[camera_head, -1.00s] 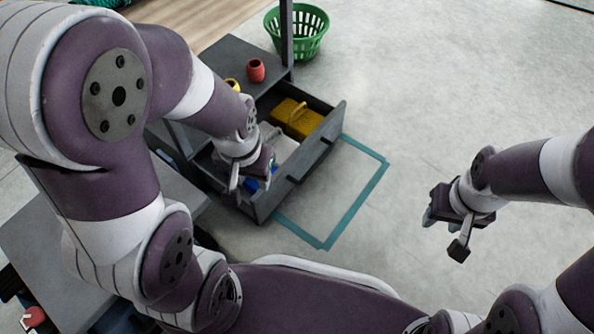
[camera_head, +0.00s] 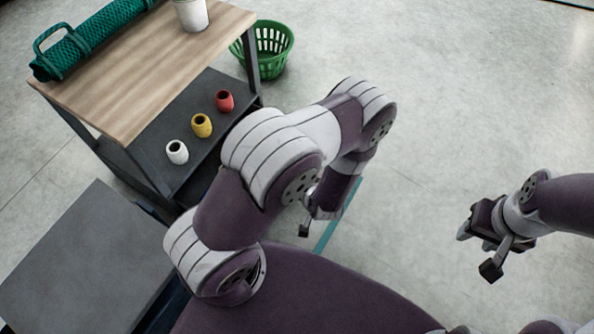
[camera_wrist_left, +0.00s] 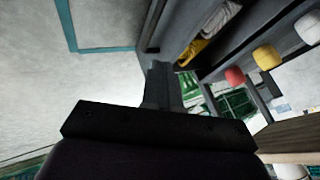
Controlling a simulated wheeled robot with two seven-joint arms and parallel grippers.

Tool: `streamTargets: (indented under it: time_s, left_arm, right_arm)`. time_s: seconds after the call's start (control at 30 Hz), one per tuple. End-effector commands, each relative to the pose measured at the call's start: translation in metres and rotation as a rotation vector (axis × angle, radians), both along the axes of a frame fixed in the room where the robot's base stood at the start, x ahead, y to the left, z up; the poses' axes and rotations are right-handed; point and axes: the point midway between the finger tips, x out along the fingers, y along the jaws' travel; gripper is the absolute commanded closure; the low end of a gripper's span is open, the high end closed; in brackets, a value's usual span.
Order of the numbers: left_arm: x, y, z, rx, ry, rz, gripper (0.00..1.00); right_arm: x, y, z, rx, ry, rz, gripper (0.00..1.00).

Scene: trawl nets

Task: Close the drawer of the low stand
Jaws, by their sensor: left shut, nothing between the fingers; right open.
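The low stand (camera_head: 140,75) has a wooden top and a dark lower shelf at the upper left of the head view. My left arm hides its drawer there. In the left wrist view the drawer front (camera_wrist_left: 152,28) shows as a dark panel standing out from the stand, with a yellow thing (camera_wrist_left: 190,52) and a white thing (camera_wrist_left: 220,16) inside, so it is open. My left gripper (camera_head: 304,230) is shut and empty, out in front of the stand; its fingers (camera_wrist_left: 160,85) point towards the drawer front. I cannot tell whether they touch. My right gripper (camera_head: 475,252) is open and empty, over bare floor.
A green net roll (camera_head: 95,38) and a white container (camera_head: 191,14) are on top. A green basket (camera_head: 270,48) stands behind. Teal tape (camera_head: 327,235) marks the floor. A grey table (camera_head: 80,265) is lower left.

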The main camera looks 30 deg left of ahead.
Motion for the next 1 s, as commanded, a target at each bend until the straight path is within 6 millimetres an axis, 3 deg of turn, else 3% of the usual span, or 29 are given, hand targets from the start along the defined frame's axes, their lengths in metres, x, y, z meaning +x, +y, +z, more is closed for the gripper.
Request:
streamTargets:
  time_s: [0.47, 0.7, 1.0]
  left_arm:
    - [0.039, 0.041, -0.083, -0.003, 0.001, 0.003, 1.0]
    - [0.043, 0.074, -0.08, -0.005, 0.001, 0.003, 1.0]
    - [0.043, 0.082, -0.076, -0.005, 0.003, -0.001, 1.0]
  right_arm:
    - [0.0, 0.0, -0.068, 0.0, 0.0, 0.0, 0.57]
    - [0.0, 0.0, -0.084, 0.0, 0.0, 0.0, 0.57]
    - [0.0, 0.0, -0.085, 0.0, 0.0, 0.0, 0.57]
